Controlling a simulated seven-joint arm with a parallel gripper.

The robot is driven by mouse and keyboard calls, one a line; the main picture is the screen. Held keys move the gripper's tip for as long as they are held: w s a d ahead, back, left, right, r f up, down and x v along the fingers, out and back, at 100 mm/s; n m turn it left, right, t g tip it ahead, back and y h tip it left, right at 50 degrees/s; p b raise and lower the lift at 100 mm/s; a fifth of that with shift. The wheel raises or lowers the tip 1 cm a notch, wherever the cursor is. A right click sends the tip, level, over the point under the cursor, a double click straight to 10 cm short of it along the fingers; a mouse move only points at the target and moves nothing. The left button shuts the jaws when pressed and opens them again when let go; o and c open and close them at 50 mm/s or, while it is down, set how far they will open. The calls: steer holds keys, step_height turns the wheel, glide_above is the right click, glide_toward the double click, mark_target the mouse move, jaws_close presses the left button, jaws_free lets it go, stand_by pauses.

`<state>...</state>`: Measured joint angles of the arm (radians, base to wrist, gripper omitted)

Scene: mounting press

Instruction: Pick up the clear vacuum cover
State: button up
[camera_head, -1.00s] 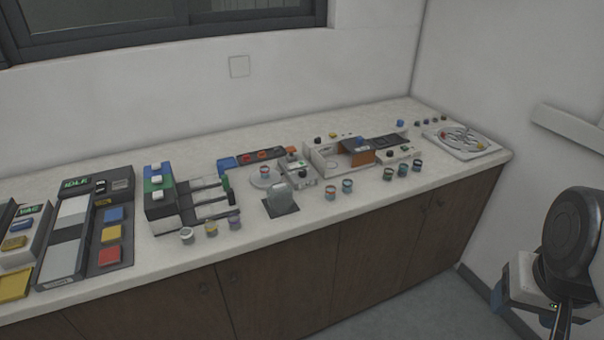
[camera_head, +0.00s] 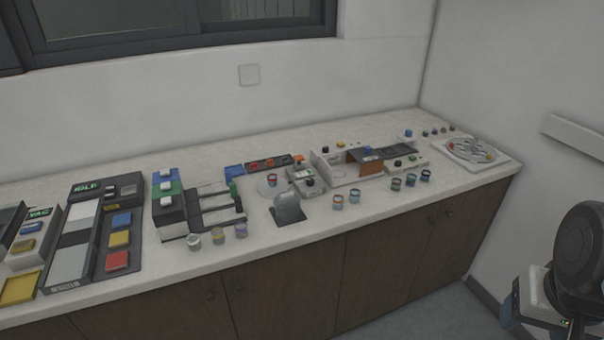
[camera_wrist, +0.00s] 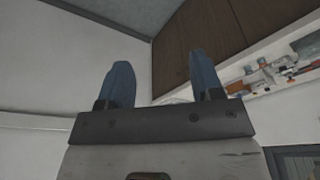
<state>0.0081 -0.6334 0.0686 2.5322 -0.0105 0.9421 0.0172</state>
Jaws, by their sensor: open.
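The clear vacuum cover (camera_head: 287,207) looks like a greyish see-through dome. It stands upright on a small dark square plate (camera_head: 289,222) near the front middle of the counter in the head view. My gripper (camera_wrist: 165,85) shows in the wrist view with two blue fingers spread apart and nothing between them. In the head view only part of my arm shows at the lower right, far from the cover and off the counter. The fingertips are not clearly visible there.
A white housing (camera_head: 350,165) stands behind. A round tray (camera_head: 470,150) sits at the far right. Bare counter lies in front of the cover.

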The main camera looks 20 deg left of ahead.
steer(key=shift+o, duration=0.4)
steer(key=o, duration=0.7)
